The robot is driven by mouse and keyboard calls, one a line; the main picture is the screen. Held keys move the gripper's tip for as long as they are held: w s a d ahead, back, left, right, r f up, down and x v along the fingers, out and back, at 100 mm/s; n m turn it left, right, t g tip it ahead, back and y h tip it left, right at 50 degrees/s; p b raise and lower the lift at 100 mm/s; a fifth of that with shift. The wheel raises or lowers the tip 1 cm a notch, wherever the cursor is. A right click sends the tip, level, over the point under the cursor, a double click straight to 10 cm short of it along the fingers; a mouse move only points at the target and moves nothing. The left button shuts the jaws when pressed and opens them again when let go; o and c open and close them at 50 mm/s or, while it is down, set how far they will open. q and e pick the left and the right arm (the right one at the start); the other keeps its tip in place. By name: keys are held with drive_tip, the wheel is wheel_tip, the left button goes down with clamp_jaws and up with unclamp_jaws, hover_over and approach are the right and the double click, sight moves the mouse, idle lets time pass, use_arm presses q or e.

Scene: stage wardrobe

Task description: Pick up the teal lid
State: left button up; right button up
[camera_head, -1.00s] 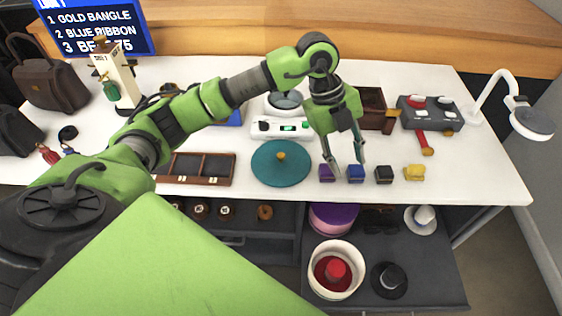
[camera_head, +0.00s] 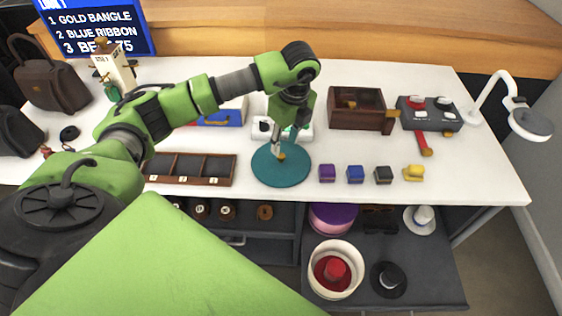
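The teal lid (camera_head: 282,173) is a flat round disc lying on the white table, with a small golden knob (camera_head: 281,157) at its centre. My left gripper (camera_head: 279,150) points down over the lid, with its fingertips at or just above the knob. The fingers look close together around the knob, but they are small and partly overlap it, so I cannot tell whether they grip it. The lid looks flat on the table. My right gripper is not in view.
A brown compartment tray (camera_head: 191,183) lies left of the lid. Purple (camera_head: 327,173), blue (camera_head: 355,174) and black (camera_head: 383,175) boxes stand to its right. A white scale (camera_head: 262,128) and a brown wooden box (camera_head: 357,118) stand behind. The lid lies near the table's front edge, above open lower shelves.

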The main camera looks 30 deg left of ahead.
sight(281, 155)
use_arm(q)
drive_tip(key=f, duration=0.2)
drive_tip(key=f+p, duration=0.1)
drive_tip(key=shift+s+a+f, duration=0.25)
drive_tip(key=shift+a+f, duration=0.2)
drive_tip(key=shift+f, duration=0.55)
clamp_jaws()
drive_tip(key=shift+w+r, duration=0.1)
drive_tip(key=shift+r, duration=0.05)
